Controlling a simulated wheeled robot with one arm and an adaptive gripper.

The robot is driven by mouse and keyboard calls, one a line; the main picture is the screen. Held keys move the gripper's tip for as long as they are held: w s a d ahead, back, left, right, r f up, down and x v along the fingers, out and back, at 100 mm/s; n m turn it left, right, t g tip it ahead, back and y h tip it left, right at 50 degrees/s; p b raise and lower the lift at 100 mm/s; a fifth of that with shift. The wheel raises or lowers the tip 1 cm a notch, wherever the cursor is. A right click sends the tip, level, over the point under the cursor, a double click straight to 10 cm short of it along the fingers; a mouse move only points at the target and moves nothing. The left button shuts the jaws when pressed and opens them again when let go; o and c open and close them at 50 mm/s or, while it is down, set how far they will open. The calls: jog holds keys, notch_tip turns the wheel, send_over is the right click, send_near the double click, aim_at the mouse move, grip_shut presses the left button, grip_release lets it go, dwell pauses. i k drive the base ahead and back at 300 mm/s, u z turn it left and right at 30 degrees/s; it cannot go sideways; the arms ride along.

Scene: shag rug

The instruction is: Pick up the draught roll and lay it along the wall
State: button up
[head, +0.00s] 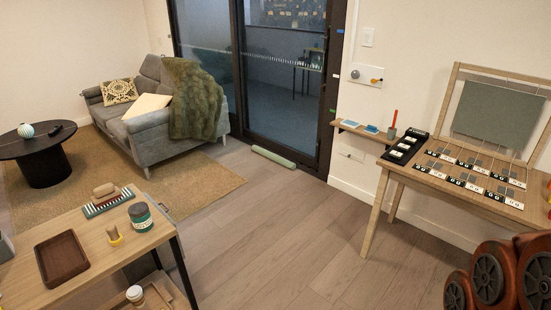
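The draught roll (273,157) is a pale green, thin cylinder. It lies on the wooden floor at the foot of the glass sliding door, along the door's lower track. Its right end is close to the dark door frame. My gripper is not in view. The white wall (393,95) begins to the right of the door frame, with a pale baseboard (350,190) at its foot.
A grey sofa (155,125) stands left of the roll on a tan rug (210,178). A wooden table (95,250) with small objects is at the lower left. A wooden desk (400,175) stands right. Bare floor (270,220) lies between.

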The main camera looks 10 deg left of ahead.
aim_at(277, 158)
jog(key=u, duration=0.15)
jog(key=i, duration=2)
jog(key=u, duration=0.45)
jog(key=i, duration=2.15)
jog(key=u, duration=0.6)
jog(key=i, duration=2.4)
jog(key=u, duration=0.2)
